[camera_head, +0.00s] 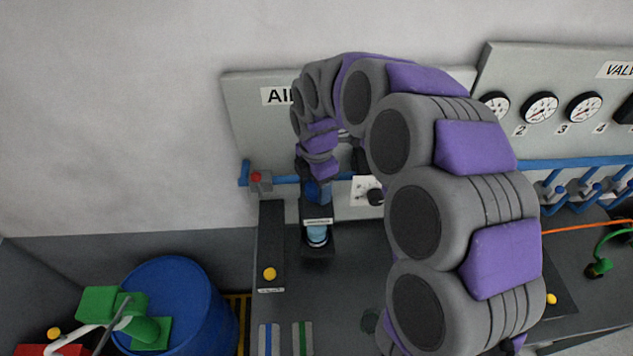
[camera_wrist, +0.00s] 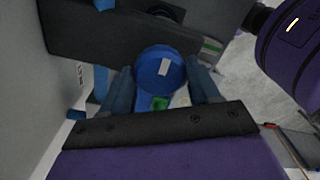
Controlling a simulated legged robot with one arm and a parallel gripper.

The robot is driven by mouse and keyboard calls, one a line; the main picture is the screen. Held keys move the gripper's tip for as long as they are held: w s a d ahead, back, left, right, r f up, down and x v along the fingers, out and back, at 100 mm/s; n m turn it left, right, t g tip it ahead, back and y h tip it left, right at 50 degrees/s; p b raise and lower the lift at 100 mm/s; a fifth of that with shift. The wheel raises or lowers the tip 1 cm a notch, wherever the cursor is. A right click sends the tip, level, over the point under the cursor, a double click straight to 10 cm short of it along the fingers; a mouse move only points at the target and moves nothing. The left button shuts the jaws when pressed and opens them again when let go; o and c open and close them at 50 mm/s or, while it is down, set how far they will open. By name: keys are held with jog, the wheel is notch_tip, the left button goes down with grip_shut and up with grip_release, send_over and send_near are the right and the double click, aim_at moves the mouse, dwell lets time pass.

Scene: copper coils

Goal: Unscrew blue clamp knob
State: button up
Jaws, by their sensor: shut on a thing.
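The blue clamp knob (camera_wrist: 160,72) is a round blue disc with a white mark, in the middle of the wrist view. My gripper (camera_wrist: 158,88) has one finger on each side of the knob and is shut on it. In the head view my gripper (camera_head: 318,190) points down in front of the wall panel, at a dark bracket above the bench. The knob is mostly hidden there by the fingers. A light blue cylinder (camera_head: 317,235) stands just below, in a dark holder. A small green patch (camera_wrist: 160,103) shows under the knob in the wrist view.
The AIR panel (camera_head: 250,130) is behind my arm, with a blue pipe (camera_head: 345,176) and a red-topped valve (camera_head: 257,178). Gauges (camera_head: 541,107) are at right. A blue barrel (camera_head: 175,295) with green parts stands at lower left. The bench (camera_head: 345,290) has clear room.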

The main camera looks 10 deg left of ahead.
aim_at(315, 186)
dwell(0.4)
jog(key=o, duration=1.1)
jog(key=shift+w+a, duration=0.15)
jog(key=shift+c, duration=0.2)
jog(key=shift+r, duration=0.1)
notch_tip(315, 186, up, 17)
jog(key=shift+a, duration=0.1)
